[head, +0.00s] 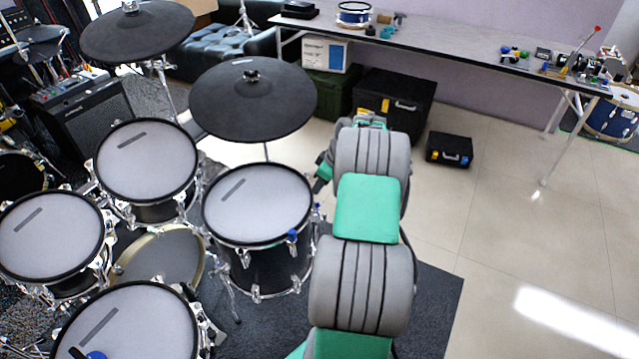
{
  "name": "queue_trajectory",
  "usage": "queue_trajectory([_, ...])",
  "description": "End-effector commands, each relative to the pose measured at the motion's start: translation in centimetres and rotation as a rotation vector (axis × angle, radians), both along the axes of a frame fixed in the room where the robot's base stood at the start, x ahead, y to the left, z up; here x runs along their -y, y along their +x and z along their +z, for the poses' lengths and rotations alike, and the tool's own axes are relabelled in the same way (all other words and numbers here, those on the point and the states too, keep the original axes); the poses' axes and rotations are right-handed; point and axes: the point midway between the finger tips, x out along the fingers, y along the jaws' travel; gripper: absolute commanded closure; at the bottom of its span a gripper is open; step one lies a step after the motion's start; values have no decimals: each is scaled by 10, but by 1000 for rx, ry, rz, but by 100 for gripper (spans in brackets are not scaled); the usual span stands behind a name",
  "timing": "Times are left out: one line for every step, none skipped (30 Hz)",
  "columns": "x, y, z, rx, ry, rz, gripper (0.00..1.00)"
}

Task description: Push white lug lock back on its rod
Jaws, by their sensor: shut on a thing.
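My gripper (317,187) is just beyond the drum's right edge, pointing down beside the rim. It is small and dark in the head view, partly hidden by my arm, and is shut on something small. This seems to be the white lug lock, but it is too small to make out clearly. Its rod and seat cannot be told apart here.
A black cymbal pad (253,100) hangs close to the left above my gripper. More mesh drums (147,160) crowd the left. Black cases (395,103) and a long table (450,50) stand behind. The tiled floor (540,235) at right is clear.

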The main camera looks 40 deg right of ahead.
Motion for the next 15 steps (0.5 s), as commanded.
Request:
queue_trajectory([0,0,0,0,0,0,100])
queue_trajectory([0,0,0,1,0,0,100])
queue_trajectory([0,0,0,2,1,-1,100])
queue_trajectory([0,-1,-1,4,2,-1,100])
queue_trajectory([0,-1,-1,7,2,0,100])
queue_trajectory([0,-1,-1,8,4,0,100])
queue_trajectory([0,-1,-3,8,4,0,100])
queue_trajectory([0,-1,-4,8,4,0,100])
queue_trajectory([0,-1,-6,8,4,0,100])
queue_trajectory([0,-1,-8,8,4,0,100])
queue_trajectory([0,-1,-9,8,4,0,100])
queue_trajectory([0,-1,-12,8,3,0,100])
queue_trajectory([0,-1,-14,8,3,0,100])
queue_trajectory([0,-1,-16,8,3,0,100])
queue_trajectory([0,-1,-18,8,3,0,100])
